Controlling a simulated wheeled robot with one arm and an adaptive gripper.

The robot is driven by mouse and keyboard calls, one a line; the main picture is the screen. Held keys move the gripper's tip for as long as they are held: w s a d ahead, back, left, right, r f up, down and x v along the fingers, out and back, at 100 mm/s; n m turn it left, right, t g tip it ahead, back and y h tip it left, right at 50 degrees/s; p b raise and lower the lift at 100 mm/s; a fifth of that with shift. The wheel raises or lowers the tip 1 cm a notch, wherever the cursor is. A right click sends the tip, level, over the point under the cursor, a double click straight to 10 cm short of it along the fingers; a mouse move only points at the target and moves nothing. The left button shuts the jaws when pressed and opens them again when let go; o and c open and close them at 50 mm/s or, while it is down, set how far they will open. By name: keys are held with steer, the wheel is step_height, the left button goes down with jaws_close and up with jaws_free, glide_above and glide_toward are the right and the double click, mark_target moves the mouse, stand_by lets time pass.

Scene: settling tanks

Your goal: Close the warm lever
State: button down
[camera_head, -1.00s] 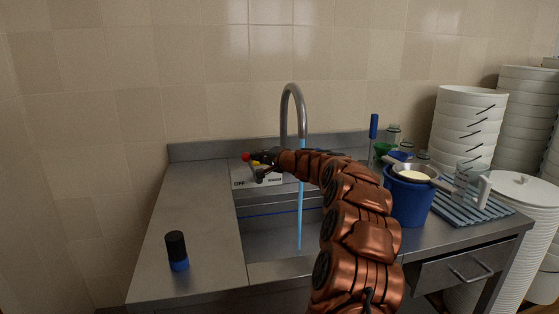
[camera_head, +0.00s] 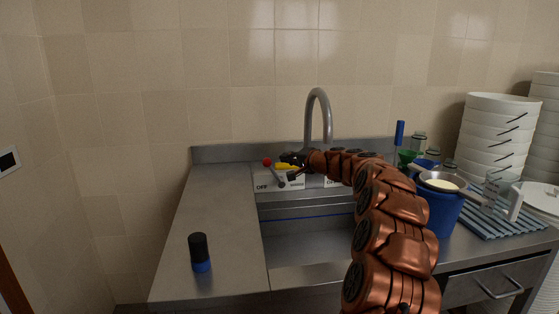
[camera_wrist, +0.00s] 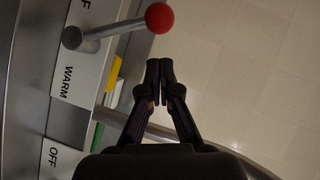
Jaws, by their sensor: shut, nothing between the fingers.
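The red-balled lever (camera_wrist: 159,17) has a grey shaft and a round base on a white panel (camera_wrist: 66,82) marked WARM and OFF in the wrist view. In the head view its red ball (camera_head: 267,162) shows at the left of the panel behind the sink, its shaft slanting down to the right. My gripper (camera_wrist: 159,65) is shut and empty, its tips just below the red ball in the wrist picture, with a gap visible there. In the head view my dark gripper (camera_head: 293,158) is beside the lever and hides part of the panel. The curved tap (camera_head: 318,110) shows no water.
A black and blue bottle (camera_head: 200,252) stands on the left counter. A blue bucket (camera_head: 441,208) with a pan on it, a striped rack (camera_head: 490,219) and stacked white bowls (camera_head: 500,135) fill the right side. The left counter is mostly clear.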

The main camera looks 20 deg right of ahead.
steer(key=b+v, duration=0.1)
steer(key=v, duration=0.9)
steer(key=shift+s+d+b, duration=0.15)
steer(key=shift+d+b, duration=0.2)
steer(key=shift+r, duration=0.15)
